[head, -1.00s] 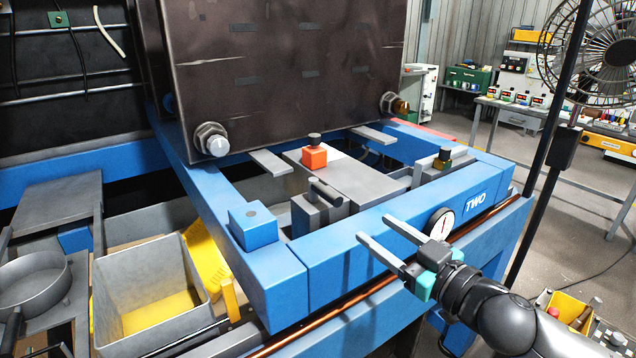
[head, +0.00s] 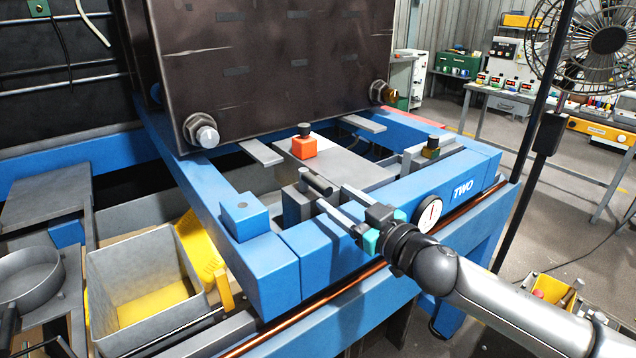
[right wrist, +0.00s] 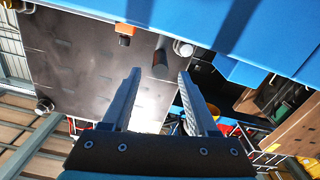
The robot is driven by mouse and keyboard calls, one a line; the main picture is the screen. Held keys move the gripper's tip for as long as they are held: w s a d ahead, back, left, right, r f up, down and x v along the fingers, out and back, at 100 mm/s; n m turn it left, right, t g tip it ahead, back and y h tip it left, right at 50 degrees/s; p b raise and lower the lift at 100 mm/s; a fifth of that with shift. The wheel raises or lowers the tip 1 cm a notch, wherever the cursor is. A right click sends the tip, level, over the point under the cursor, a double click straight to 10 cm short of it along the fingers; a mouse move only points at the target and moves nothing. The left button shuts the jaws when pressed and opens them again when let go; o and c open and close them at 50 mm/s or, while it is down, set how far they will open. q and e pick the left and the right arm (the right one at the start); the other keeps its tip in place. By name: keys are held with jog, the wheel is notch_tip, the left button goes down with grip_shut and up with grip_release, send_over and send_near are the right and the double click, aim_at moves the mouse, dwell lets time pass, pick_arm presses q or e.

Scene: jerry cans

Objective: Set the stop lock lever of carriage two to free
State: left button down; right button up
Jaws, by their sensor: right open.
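Carriage two is the blue frame (head: 384,206) marked TWO. A short lever with a dark round handle (head: 316,182) stands on a grey block inside its front bar; I take it to be the stop lock lever, though no label on it is readable. My right gripper (head: 334,198) is open, reaching over the front bar with its fingertips close to the lever. In the right wrist view the dark handle (right wrist: 161,58) appears between and just beyond the open fingers (right wrist: 160,73). I cannot tell whether they touch. My left gripper is not in view.
An orange block with a dark knob (head: 303,146) sits behind the lever. A round gauge (head: 429,215) is on the front bar beside my wrist. A dark plate (head: 270,70) with large bolts rises behind.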

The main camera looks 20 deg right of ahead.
aim_at(318, 186)
jog(key=shift+p+x, duration=0.35)
jog(key=shift+x, duration=3.2)
grip_shut()
jog(key=shift+f, duration=0.1)
